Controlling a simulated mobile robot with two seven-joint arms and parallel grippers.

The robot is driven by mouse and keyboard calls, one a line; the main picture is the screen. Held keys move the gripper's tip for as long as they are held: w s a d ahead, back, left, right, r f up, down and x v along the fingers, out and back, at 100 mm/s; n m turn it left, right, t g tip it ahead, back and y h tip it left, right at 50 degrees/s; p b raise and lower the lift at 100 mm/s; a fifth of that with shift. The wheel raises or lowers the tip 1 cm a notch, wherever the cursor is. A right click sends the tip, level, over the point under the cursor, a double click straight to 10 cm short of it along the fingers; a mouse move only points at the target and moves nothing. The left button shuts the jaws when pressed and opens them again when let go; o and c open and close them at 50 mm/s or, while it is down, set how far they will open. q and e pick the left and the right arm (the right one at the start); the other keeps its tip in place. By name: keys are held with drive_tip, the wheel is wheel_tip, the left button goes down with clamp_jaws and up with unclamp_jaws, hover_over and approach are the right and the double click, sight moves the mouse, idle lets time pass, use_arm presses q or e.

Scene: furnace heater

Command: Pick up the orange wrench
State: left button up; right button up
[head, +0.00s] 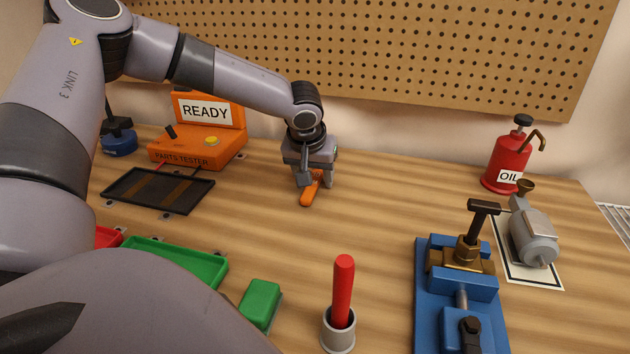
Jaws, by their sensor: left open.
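The orange wrench (309,194) lies on the wooden bench near the back middle, in the head view. My left gripper (315,182) is directly over it, pointing down, with its fingers around the wrench's far part. The jaws are open. The near end of the wrench sticks out toward me; its far end is hidden under the gripper. I cannot tell whether the fingers touch the wrench. My right gripper is not in view.
An orange parts tester (197,150) and a black tray (159,190) stand left of the gripper. A red-handled tool in a cup (339,330), a blue vise (430,290), a grey motor-like part (533,236) and a red oil can (507,160) stand nearer or right. The bench between is clear.

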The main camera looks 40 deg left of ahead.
use_arm(q)
drive_tip(key=shift+f, duration=0.1)
clamp_jaws()
